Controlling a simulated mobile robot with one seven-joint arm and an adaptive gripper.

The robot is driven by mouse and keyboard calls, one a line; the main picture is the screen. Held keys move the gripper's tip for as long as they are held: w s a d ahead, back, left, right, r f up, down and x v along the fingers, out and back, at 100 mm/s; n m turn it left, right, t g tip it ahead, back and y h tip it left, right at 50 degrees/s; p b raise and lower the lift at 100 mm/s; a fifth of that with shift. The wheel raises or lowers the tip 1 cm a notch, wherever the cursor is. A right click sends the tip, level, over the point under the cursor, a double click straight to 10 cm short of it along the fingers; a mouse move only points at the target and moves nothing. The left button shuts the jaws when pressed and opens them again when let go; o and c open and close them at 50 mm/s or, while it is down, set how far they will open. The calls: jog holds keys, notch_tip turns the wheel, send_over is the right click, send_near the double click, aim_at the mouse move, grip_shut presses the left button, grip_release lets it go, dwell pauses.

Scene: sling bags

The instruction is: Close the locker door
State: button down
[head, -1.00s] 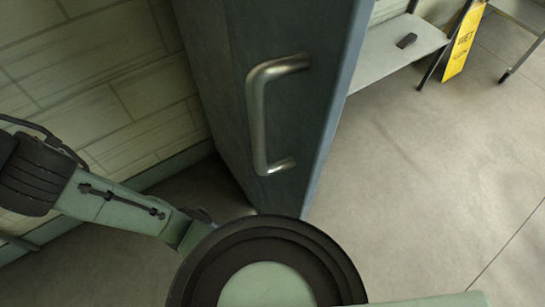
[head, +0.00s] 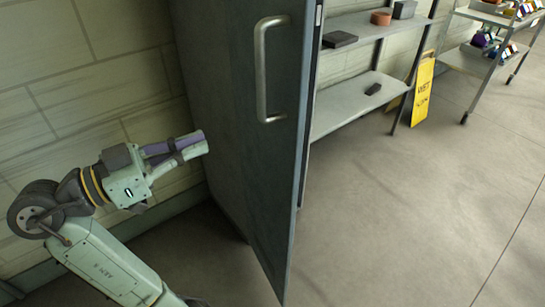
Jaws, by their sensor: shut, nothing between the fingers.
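The blue-grey locker (head: 203,100) stands against the tiled wall in the head view. Its door (head: 270,185) stands open, swung out from the body, with its outer face toward me and its free edge on the right. A metal bar handle (head: 262,75) is on the upper part of the door. My gripper (head: 203,145) is shut and empty, to the left of the door in the picture, in front of the locker's side. It is apart from the handle. The locker's inside is hidden behind the door.
A shelf unit (head: 345,115) with a few small items stands right of the locker. A yellow wet-floor sign (head: 424,92) and a wheeled cart (head: 470,62) stand farther right. The floor (head: 400,220) in front and to the right is clear.

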jog(key=s+m+g, duration=0.1)
jog(key=s, duration=0.1)
jog(key=p, duration=0.4)
send_near(287, 132)
jog(key=shift+g+h, duration=0.3)
jog(key=x, duration=0.7)
jog(key=shift+w+a, duration=0.1)
jog(key=shift+w, duration=0.1)
